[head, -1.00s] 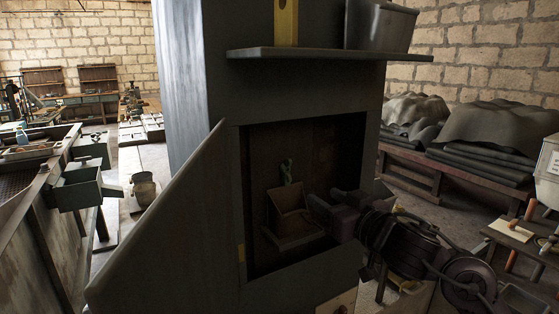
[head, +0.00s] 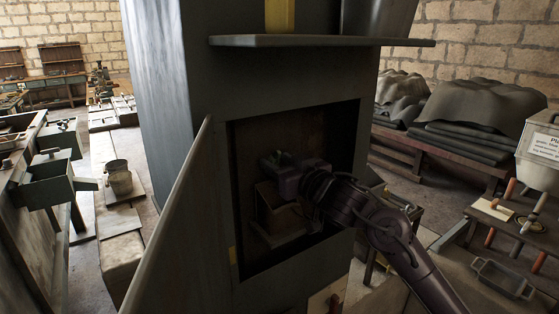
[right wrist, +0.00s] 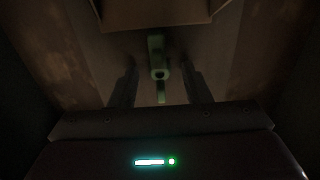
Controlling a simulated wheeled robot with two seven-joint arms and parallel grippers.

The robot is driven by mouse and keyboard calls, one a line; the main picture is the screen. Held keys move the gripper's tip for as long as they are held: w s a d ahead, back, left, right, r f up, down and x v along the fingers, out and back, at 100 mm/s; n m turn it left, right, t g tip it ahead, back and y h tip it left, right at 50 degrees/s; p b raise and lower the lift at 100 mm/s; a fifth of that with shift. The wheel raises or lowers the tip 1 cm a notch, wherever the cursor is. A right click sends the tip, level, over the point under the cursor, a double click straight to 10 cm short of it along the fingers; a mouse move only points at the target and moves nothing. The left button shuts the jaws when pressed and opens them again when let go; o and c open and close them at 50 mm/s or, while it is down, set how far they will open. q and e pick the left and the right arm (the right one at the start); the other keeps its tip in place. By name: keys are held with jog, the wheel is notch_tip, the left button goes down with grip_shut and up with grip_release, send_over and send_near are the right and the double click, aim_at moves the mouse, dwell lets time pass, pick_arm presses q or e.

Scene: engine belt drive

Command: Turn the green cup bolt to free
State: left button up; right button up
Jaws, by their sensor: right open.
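The green cup bolt (right wrist: 157,58) stands inside the dark cabinet recess, in the middle of the right wrist view. My right gripper (right wrist: 160,80) is open, with one dark finger on each side of the bolt. Gaps show between fingers and bolt, and I cannot tell whether either touches. In the head view my right gripper (head: 282,178) reaches into the recess and largely hides the bolt. A brown open box (head: 272,210) sits just below the gripper there. My left gripper is not in view.
The cabinet door (head: 172,225) stands open at the left of the recess. A shelf (head: 320,41) juts out above the opening. The recess walls are close around my right arm. A work table with a grey tray (head: 503,278) stands at the right.

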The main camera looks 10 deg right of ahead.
jog(key=shift+s, duration=0.1)
grip_shut()
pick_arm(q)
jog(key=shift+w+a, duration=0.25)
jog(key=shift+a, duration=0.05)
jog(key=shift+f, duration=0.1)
pick_arm(e)
jog(key=shift+n, duration=0.3)
jog(key=n+b, duration=0.1)
jog(key=n, duration=0.2)
jog(key=shift+f+n, duration=0.1)
jog(key=shift+n, duration=0.3)
jog(key=n+b, duration=0.2)
jog(key=n, duration=0.2)
jog(key=shift+n, duration=0.3)
jog(key=n+b, duration=0.3)
jog(key=n, duration=0.2)
jog(key=shift+f, duration=0.15)
pick_arm(q)
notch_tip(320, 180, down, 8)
jog(key=b, duration=0.2)
pick_arm(e)
jog(key=shift+a+n, duration=0.1)
jog(key=shift+n, duration=1.9)
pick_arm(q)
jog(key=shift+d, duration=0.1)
